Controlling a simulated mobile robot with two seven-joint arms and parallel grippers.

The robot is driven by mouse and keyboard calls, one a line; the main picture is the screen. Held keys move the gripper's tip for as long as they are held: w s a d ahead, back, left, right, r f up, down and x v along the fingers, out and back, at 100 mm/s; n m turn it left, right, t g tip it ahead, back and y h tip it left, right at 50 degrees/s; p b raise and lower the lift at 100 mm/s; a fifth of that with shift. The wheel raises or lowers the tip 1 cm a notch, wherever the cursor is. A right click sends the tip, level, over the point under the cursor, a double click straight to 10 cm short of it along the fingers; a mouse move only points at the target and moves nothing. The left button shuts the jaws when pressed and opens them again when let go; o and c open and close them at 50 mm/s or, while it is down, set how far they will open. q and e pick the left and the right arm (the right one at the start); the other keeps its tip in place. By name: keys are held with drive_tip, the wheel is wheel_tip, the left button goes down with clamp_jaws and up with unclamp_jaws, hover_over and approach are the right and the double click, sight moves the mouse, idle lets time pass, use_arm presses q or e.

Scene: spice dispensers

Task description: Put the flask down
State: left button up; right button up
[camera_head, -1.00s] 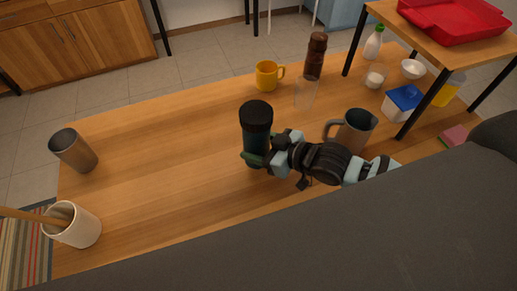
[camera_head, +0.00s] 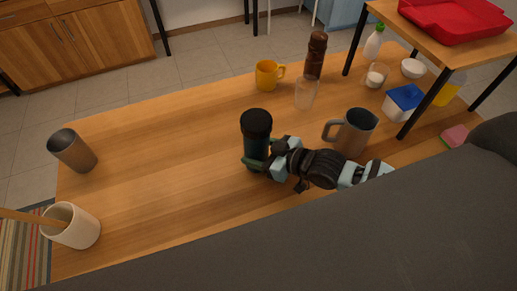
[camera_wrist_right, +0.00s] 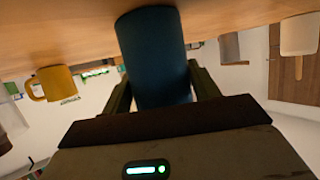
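The flask (camera_head: 256,145) has a black lid and a dark teal body. It is upright over the wooden table, near the middle of the head view. My right gripper (camera_head: 258,163) has its fingers on both sides of the flask's lower body and is shut on it. In the right wrist view, the flask (camera_wrist_right: 155,55) fills the space between the two fingers (camera_wrist_right: 160,88). I cannot tell whether its base touches the table. My left gripper is not in view.
The table (camera_head: 170,150) is clear left of the flask. A grey mug (camera_head: 355,132) stands close to my right arm. Behind are a clear glass (camera_head: 306,94), a yellow mug (camera_head: 266,75) and a brown grinder (camera_head: 315,55). A metal cup (camera_head: 73,151) and a white utensil holder (camera_head: 72,227) stand left.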

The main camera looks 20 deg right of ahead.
drive_tip(key=o, duration=0.4)
drive_tip(key=shift+r, duration=0.3)
drive_tip(key=v, duration=1.2)
drive_tip(key=shift+p, duration=0.3)
